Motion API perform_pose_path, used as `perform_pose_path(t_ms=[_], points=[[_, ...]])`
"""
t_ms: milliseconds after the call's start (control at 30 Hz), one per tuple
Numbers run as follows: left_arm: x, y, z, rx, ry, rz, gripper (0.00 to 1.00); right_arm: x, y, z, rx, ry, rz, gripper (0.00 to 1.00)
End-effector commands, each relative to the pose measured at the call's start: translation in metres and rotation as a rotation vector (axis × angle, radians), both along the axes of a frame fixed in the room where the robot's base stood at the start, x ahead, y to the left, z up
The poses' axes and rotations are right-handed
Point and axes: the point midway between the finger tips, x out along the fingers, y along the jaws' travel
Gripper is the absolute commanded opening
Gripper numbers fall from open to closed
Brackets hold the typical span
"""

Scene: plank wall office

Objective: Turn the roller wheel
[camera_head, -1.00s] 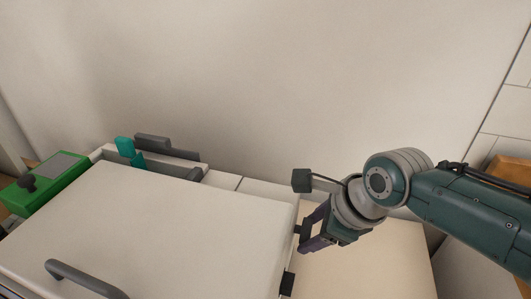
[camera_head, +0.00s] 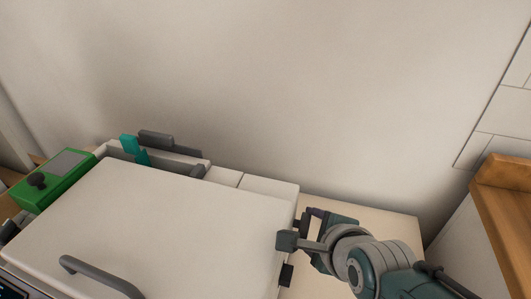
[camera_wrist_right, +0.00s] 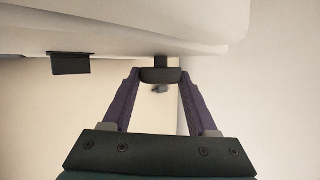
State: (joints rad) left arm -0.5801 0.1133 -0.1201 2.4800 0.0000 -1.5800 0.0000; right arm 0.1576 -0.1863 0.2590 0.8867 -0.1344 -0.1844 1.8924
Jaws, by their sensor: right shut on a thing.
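A large white machine (camera_head: 170,235) fills the lower left of the head view. In the right wrist view, a dark knob (camera_wrist_right: 160,75), which looks like the roller wheel, sticks out from the machine's white side. My right gripper (camera_head: 304,220) is at the machine's right side, with its purple fingers (camera_wrist_right: 122,100) shut on the knob from both sides. In the head view my own wrist parts mostly hide the knob, and I cannot tell its turn angle. My left gripper is not in view.
A dark block (camera_head: 286,275) sticks out of the machine's side near the gripper; a similar block (camera_wrist_right: 70,63) shows in the wrist view. A green control box (camera_head: 57,180) and a teal lever (camera_head: 133,148) are at the left. A pale wall (camera_head: 260,90) stands close behind.

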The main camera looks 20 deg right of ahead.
Motion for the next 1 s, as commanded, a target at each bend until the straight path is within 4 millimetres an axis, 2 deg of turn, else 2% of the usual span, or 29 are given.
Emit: perform_pose_path(t_ms=[333, 367, 600, 867, 1000], points=[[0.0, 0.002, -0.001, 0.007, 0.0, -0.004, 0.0, -0.001, 0.0, -0.001, 0.003, 0.0, -0.003, 0.03], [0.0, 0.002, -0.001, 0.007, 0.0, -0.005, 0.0, -0.001, 0.0, -0.001, 0.003, 0.0, -0.003, 0.61], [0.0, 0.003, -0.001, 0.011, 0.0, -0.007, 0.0, 0.0, 0.0, 0.0, 0.001, 0.0, -0.001, 0.88], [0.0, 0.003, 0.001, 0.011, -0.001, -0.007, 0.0, 0.0, 0.0, 0.001, 0.0, -0.001, -0.001, 0.88], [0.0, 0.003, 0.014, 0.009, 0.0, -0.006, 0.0, -0.007, 0.0, 0.01, 0.001, 0.001, -0.001, 0.88]])
